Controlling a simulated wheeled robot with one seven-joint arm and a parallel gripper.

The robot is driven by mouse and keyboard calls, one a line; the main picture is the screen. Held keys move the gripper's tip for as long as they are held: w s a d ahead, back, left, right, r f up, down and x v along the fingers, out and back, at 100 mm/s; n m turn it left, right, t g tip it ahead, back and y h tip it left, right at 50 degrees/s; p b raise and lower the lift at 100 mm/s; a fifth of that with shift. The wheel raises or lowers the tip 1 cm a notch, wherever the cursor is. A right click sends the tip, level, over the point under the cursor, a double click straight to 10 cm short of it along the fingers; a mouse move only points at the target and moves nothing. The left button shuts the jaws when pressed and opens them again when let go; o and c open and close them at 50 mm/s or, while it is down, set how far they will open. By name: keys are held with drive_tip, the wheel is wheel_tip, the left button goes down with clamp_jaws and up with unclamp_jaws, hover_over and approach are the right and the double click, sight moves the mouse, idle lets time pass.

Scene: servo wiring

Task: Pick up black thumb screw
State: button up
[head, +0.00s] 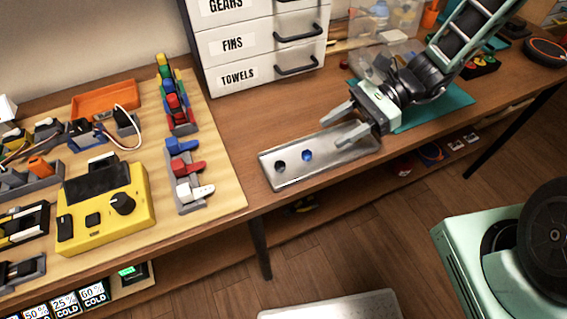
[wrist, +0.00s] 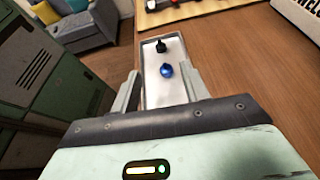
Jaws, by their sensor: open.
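The black thumb screw (head: 280,166) stands near the left end of a shallow metal tray (head: 330,160) on the workbench. It also shows in the wrist view (wrist: 161,46), toward the far end of the tray. A blue thumb screw (head: 307,155) sits to its right in the head view; in the wrist view it is the nearer one (wrist: 167,70). My gripper (head: 342,125) is open and empty above the right part of the tray. Its fingers are apart from both screws. In the wrist view the fingers flank the tray's near part.
A wooden board with a yellow device (head: 107,205), connectors and colored levers (head: 187,170) lies left of the tray. A white drawer unit (head: 262,45) stands behind. A teal mat (head: 440,102) and a clear bin (head: 380,35) are to the right. Bare bench surrounds the tray.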

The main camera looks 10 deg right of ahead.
approach(282, 163)
drive_tip(key=x, duration=0.3)
drive_tip(key=shift+a+r+p, duration=0.15)
drive_tip(key=shift+r+p, duration=0.1)
drive_tip(key=shift+p, duration=0.1)
drive_tip(key=x, duration=0.2)
drive_tip(key=p+x, duration=0.1)
drive_tip(key=x, duration=0.2)
drive_tip(key=shift+f, duration=0.3)
clamp_jaws()
